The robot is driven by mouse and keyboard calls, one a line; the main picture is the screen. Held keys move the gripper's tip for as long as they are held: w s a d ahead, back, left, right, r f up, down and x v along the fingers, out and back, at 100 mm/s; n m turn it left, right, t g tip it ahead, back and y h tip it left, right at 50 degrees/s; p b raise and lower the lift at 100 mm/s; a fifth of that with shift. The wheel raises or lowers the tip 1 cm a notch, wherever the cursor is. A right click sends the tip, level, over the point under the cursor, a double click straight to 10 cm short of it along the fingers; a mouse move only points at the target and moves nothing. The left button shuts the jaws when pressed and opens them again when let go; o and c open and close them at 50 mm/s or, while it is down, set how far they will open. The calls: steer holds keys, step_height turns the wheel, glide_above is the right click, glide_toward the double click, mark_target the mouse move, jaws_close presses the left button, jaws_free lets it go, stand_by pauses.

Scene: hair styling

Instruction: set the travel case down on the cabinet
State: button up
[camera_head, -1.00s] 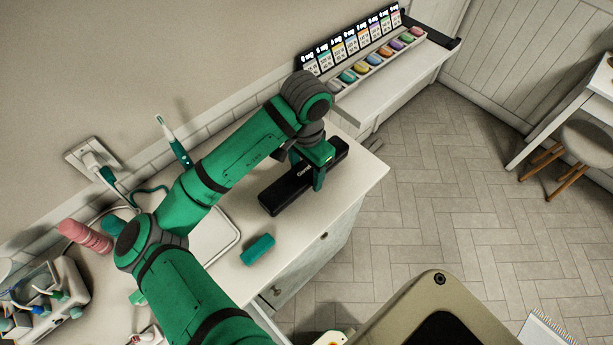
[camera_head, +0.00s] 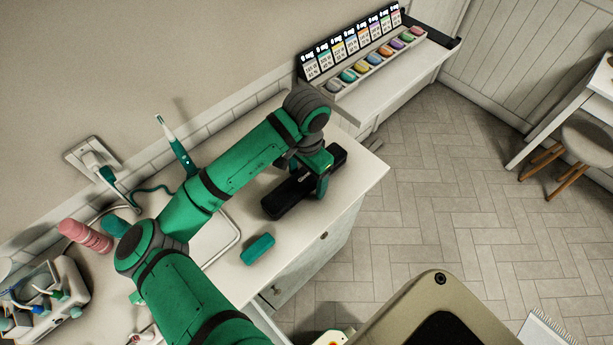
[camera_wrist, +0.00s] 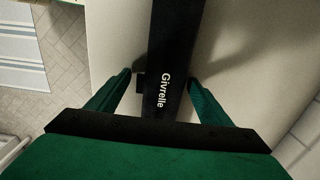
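The travel case (camera_head: 283,200) is a long black box with "Givrelle" lettering. It lies lengthwise over the right part of the white cabinet top (camera_head: 350,185), level or nearly so. I cannot tell whether it rests on the top or is just above it. My gripper (camera_head: 322,182) points down across the case's middle. In the wrist view the case (camera_wrist: 168,60) runs between my two green fingers (camera_wrist: 160,80). The right finger is against its side, and the left is at a small black tab on the other side. The case's underside is hidden.
A teal block (camera_head: 257,249) lies on the cabinet near the front edge. A white tray (camera_head: 228,245) is partly behind my arm. A toothbrush (camera_head: 176,145) stands by the wall. A rack of coloured pods (camera_head: 375,62) is beyond. Bare cabinet top lies right of the case.

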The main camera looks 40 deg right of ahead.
step_height(320, 180, up, 12)
steer(key=shift+r, duration=0.15)
stand_by(0.5)
stand_by(0.5)
